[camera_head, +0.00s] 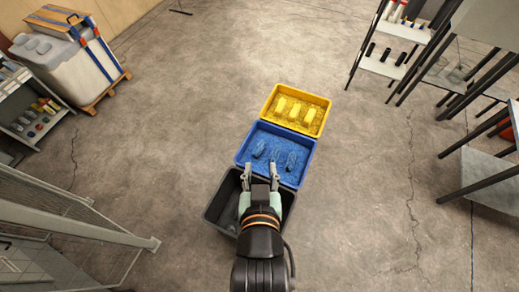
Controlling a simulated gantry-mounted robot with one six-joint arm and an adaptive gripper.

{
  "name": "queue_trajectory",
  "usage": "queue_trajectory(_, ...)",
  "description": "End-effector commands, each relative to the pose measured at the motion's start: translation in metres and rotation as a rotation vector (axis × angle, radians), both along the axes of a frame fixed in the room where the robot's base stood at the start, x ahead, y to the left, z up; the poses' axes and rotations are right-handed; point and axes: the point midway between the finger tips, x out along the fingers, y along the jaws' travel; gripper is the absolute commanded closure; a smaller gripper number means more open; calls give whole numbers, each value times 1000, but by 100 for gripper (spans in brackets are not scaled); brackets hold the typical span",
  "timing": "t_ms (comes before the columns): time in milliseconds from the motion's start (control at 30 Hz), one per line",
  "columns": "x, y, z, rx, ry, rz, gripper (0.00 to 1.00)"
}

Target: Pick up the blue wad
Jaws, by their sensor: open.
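Several blue wads (276,155) lie in the blue bin (310,147) in the middle of the view, and they are small and hard to tell apart from the blue bin floor. My gripper (260,168) reaches up from the bottom over the near part of the blue bin. Its two fingers are spread apart with nothing seen between them. The height of the fingertips above the wads cannot be told from this view.
A yellow bin (324,108) with yellow wads (294,110) adjoins the blue bin's far side. A dark bin (218,210) lies nearer, partly under my gripper. Shelving (400,65) stands at right, a white container (65,65) at upper left, and a wire fence at lower left.

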Motion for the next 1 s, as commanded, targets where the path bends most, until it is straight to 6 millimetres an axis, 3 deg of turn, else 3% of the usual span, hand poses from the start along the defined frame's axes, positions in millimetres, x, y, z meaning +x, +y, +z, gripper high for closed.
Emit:
queue_trajectory(367,0,0,0,0,0,0,59)
queue_trajectory(633,0,0,0,0,0,0,14)
queue_trajectory(933,0,0,-1,0,1,-1,12)
queue_trajectory(1000,3,-5,-16,-3,11,-10,12)
